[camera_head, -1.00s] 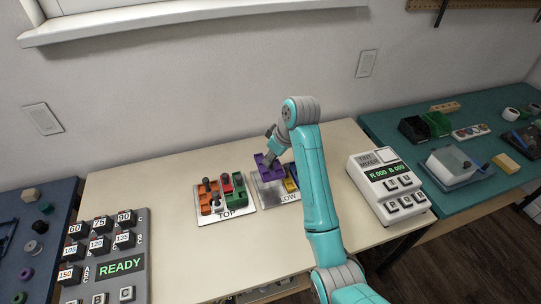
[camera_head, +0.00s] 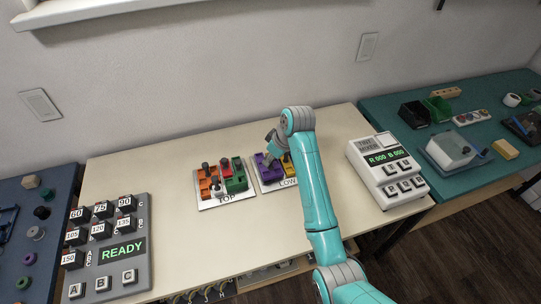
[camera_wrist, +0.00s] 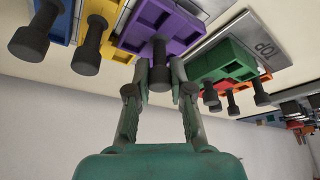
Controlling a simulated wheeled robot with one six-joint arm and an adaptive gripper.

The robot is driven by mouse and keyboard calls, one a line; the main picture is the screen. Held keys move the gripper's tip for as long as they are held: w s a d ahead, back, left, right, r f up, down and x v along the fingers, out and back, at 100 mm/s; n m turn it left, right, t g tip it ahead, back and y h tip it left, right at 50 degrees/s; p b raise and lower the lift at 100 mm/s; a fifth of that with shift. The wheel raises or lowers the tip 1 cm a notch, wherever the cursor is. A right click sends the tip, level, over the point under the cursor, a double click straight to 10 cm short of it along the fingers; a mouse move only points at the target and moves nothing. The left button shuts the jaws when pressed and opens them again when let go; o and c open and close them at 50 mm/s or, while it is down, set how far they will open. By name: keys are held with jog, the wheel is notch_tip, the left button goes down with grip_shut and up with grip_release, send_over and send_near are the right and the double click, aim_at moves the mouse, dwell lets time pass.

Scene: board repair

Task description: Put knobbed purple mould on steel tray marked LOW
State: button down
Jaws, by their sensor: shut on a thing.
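The purple mould (camera_head: 266,170) is at the left part of the steel tray marked LOW (camera_head: 287,183), beside a yellow mould (camera_head: 286,166). In the wrist view the purple mould (camera_wrist: 168,28) shows its dark knob between the fingertips of my gripper (camera_wrist: 160,75). My gripper (camera_head: 271,148) is shut on that knob from above. The mould looks level and low at the tray, but I cannot tell whether its underside touches. The arm hides the right part of the LOW tray in the head view. A blue mould (camera_wrist: 62,22) shows beyond the yellow one in the wrist view.
The tray marked TOP (camera_head: 226,200) stands just to the left, with orange, red and green knobbed moulds (camera_head: 235,180). A grey button panel (camera_head: 110,250) is at the left. The table front is clear.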

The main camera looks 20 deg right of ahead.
jog(key=shift+f, duration=0.45)
dwell(0.6)
jog(key=c, duration=1)
grip_release()
jog(key=shift+o, duration=0.2)
jog(key=v, duration=0.7)
jog(key=shift+r, duration=0.25)
jog(key=shift+s, duration=0.15)
